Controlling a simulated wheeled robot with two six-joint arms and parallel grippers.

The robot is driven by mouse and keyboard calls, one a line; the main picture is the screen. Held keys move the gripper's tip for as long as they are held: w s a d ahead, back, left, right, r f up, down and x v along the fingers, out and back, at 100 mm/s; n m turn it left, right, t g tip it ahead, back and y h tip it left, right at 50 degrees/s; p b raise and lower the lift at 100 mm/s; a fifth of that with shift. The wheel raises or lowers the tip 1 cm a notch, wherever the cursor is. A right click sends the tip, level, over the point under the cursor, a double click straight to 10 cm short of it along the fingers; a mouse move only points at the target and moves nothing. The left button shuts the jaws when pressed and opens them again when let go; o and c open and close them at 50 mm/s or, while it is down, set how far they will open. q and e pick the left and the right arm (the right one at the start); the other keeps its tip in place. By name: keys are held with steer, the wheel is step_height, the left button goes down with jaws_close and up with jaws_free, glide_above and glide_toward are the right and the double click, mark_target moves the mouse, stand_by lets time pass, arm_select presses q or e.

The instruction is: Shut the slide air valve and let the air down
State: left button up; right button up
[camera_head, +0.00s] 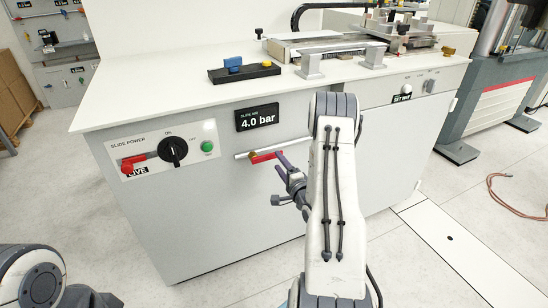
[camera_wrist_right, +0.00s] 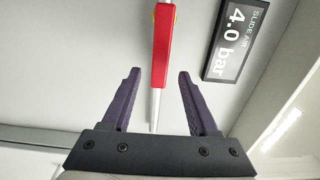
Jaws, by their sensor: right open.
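The slide air valve's red lever (camera_head: 265,156) is on the cabinet's front face, lying along a thin horizontal pipe (camera_head: 241,155). The lever (camera_wrist_right: 163,48) and pipe (camera_wrist_right: 155,112) also show in the right wrist view, in line with each other. The slide air display (camera_head: 257,117) above reads 4.0 bar, and it shows again in the wrist view (camera_wrist_right: 234,38). My right gripper (camera_head: 281,165) is open and empty, just right of the lever. In the wrist view its fingertips (camera_wrist_right: 158,73) stand either side of the lever's line; contact cannot be told. My left gripper is out of view.
Left of the valve is a slide power panel (camera_head: 205,163) with a black knob (camera_head: 173,150), green button (camera_head: 208,146) and red lockout piece (camera_head: 129,165). Floor at left is clear.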

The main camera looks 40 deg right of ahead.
mark_target(274, 157)
steer(key=x, duration=0.5)
jaws_close()
stand_by(1.4)
